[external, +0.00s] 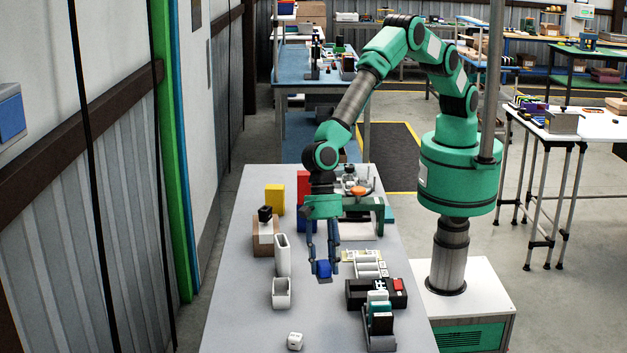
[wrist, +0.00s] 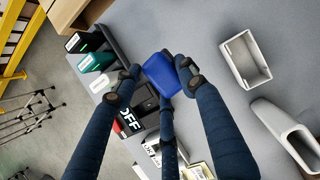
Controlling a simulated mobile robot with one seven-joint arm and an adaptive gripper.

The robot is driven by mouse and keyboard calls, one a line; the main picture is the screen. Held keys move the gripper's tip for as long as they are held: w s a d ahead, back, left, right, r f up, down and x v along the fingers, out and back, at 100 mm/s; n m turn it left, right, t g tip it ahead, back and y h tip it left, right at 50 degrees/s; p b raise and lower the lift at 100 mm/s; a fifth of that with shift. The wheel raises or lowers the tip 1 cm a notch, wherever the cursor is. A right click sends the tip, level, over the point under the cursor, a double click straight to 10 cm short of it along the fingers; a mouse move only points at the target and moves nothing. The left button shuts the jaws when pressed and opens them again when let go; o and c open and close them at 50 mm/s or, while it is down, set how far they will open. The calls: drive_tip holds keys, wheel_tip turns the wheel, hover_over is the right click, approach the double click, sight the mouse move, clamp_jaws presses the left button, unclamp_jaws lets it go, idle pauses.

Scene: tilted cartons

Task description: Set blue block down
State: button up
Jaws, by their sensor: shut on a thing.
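The blue block (external: 323,268) is held between the fingertips of my gripper (external: 324,262), over the middle of the grey table. The gripper points down and is shut on the block.
A white open bin (external: 282,293) and a taller white bin (external: 283,255) stand left of my gripper. A black box (external: 361,296) and a card rack (external: 380,340) stand to the right. A white die (external: 295,341) lies at the front. Table (external: 240,310) at front left is clear.

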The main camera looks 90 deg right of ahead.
drive_tip(key=s+d+m+b, duration=0.1)
drive_tip(key=d+b, duration=0.3)
drive_tip(key=d, duration=2.4)
drive_tip(key=shift+s+f+m+t+b, duration=0.35)
drive_tip(key=shift+s+m+t, duration=0.05)
drive_tip(key=shift+s, duration=0.3)
drive_tip(key=shift+a, duration=0.1)
drive_tip(key=shift+f+b, duration=1)
drive_tip(key=shift+f, duration=2.1)
drive_tip(key=shift+f+b, duration=0.7)
drive_tip(key=shift+f, duration=1.2)
